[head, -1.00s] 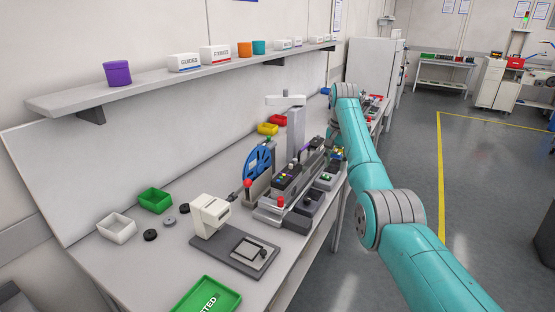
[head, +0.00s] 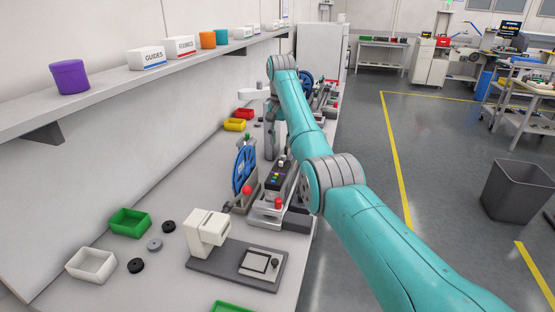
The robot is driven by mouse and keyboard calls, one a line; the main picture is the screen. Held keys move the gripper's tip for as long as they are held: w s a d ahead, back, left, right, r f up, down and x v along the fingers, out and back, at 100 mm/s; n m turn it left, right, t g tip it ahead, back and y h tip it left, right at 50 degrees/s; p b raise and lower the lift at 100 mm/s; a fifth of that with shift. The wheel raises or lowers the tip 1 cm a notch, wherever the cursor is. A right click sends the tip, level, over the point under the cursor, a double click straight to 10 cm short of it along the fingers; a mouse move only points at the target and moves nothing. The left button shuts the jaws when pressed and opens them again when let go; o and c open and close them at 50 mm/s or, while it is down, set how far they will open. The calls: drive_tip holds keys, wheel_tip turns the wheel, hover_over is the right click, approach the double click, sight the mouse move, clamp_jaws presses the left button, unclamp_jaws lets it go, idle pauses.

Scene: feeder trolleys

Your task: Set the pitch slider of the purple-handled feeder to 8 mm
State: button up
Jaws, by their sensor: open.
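A feeder with a blue reel (head: 244,168) and a row of small coloured buttons (head: 273,178) stands on the bench, partly covered by my teal arm. No purple handle shows now, so I cannot tell whether this is the purple-handled feeder. Its pitch slider and scale cannot be made out. A second blue reel (head: 306,82) shows farther down the bench, beyond my arm. My arm reaches from the lower right over the bench.
A white bench device (head: 207,230) stands on a dark plate in front. Green (head: 129,222) and white (head: 91,263) bins sit at left; yellow (head: 234,125) and red (head: 244,113) bins farther back. A shelf (head: 120,92) runs along the wall. The floor at right is open, with a bin (head: 516,190).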

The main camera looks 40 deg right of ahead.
sight(281, 162)
wheel_tip(281, 162, down, 8)
drive_tip(key=shift+d+f, duration=0.1)
idle(0.4)
clamp_jaws()
